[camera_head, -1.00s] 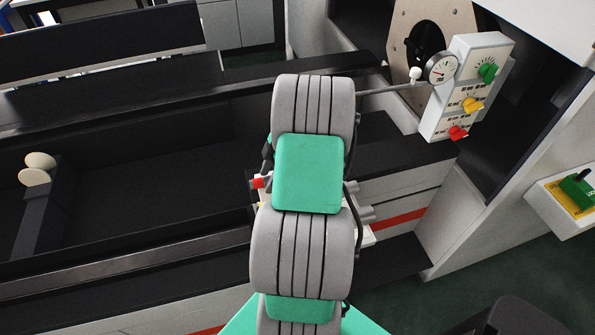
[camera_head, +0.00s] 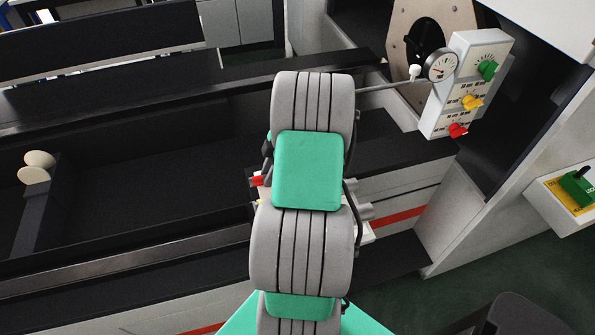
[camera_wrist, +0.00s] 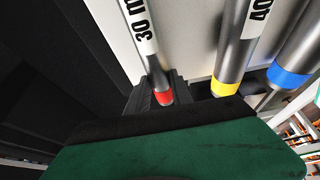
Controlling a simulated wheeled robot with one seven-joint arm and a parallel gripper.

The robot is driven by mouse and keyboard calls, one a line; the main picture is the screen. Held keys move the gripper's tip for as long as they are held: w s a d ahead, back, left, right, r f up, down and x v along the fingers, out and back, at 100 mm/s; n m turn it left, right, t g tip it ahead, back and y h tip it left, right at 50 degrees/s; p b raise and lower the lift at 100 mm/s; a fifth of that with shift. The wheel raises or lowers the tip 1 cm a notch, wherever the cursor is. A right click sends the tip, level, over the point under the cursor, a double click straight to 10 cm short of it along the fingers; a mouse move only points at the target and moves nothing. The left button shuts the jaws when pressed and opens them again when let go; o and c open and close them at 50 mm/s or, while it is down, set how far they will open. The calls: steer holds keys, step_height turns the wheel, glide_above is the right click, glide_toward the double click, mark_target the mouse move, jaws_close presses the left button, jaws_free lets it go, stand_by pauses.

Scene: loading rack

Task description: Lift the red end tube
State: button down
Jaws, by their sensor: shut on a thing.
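The red end tube (camera_wrist: 141,38) is a grey metal tube with a white "30 m" label and a red band at its near end. In the wrist view my gripper (camera_wrist: 160,93) has its dark fingers around that red end, shut on it. A small red end (camera_head: 257,180) shows at the left of my arm in the head view. My arm hides the gripper and most of the tube there. I cannot tell how far the tube is off its support.
A yellow-ended tube (camera_wrist: 232,60) and a blue-ended tube (camera_wrist: 295,58) lie to the right in the wrist view. A dark trough (camera_head: 150,165) lies left.

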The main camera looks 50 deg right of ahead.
steer(key=shift+r, duration=0.1)
steer(key=shift+r, duration=0.2)
step_height(320, 180, up, 2)
steer(key=shift+d+r+b, duration=0.1)
steer(key=shift+r+b, duration=0.1)
steer(key=shift+b, duration=0.7)
steer(key=s+a+r, duration=0.1)
steer(key=s+r, duration=1.2)
steer(key=s, duration=0.1)
steer(key=shift+p, duration=0.3)
